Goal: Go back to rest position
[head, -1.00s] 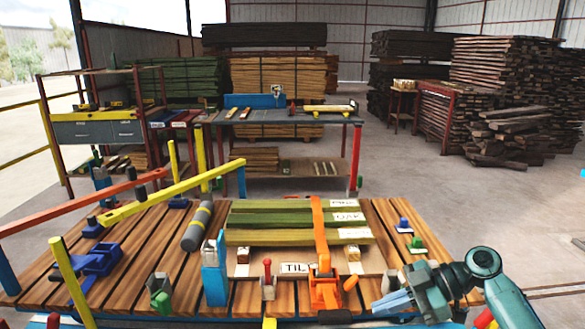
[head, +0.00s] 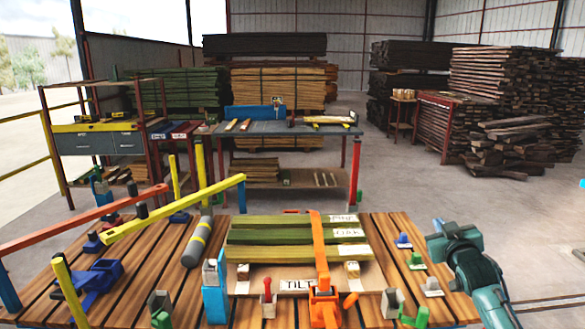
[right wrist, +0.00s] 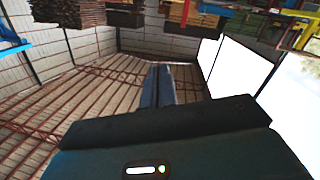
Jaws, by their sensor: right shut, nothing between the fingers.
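My right gripper (head: 438,224) is beyond the right side of the wooden-slatted workbench (head: 455,306) in the head view, raised and clear of the things on it. In the right wrist view its two fingers (right wrist: 158,85) are together with nothing between them. They point away toward the shed's wall and roof. My left gripper is in neither view.
On the bench are green planks (head: 285,237) on a board, an orange clamp (head: 322,260), a grey-yellow cylinder (head: 197,240) and small coloured blocks. A yellow bar (head: 175,207) crosses its left side. Open floor (head: 530,225) lies to the right.

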